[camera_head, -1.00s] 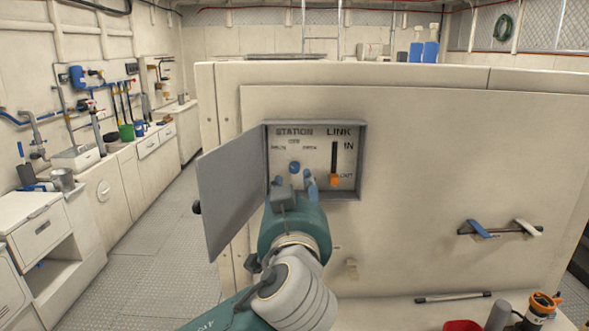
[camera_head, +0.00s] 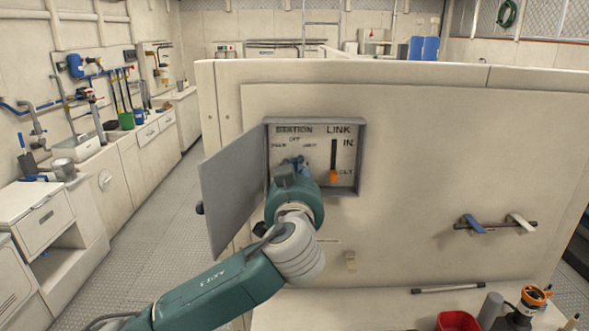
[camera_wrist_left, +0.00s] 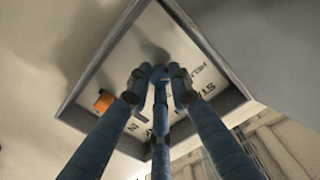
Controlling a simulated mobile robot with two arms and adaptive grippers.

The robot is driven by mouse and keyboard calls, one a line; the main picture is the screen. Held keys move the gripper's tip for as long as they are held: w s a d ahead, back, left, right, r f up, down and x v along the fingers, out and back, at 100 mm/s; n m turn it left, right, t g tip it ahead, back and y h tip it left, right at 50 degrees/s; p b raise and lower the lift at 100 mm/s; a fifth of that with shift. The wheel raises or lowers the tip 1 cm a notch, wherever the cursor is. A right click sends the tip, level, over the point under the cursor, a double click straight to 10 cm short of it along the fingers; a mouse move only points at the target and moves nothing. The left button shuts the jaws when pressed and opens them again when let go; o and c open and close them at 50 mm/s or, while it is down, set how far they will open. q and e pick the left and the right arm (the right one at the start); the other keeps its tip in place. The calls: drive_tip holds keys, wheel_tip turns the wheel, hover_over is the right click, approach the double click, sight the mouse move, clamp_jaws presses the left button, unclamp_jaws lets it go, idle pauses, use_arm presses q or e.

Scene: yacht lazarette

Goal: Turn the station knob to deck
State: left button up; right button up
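The station knob, blue in the earlier head view, is now covered by my left gripper under the STATION lettering (camera_head: 294,130). Small labels sit left, above and right of its place; I cannot read its pointing. My left gripper (camera_head: 295,164) reaches into the open grey box (camera_head: 361,160). In the left wrist view its blue fingers (camera_wrist_left: 159,82) converge close to the panel, around where the knob is. The knob cannot be told apart from the fingers, nor whether they press on it. My right gripper is not in view.
The orange LINK slider handle (camera_head: 334,176) sits low by OUT, right of my fingers; it also shows in the wrist view (camera_wrist_left: 104,101). The box's grey door (camera_head: 232,190) hangs open to the left. A blue-and-white-ended bar (camera_head: 496,225) and a red container (camera_head: 458,321) are farther right.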

use_arm(q)
clamp_jaws()
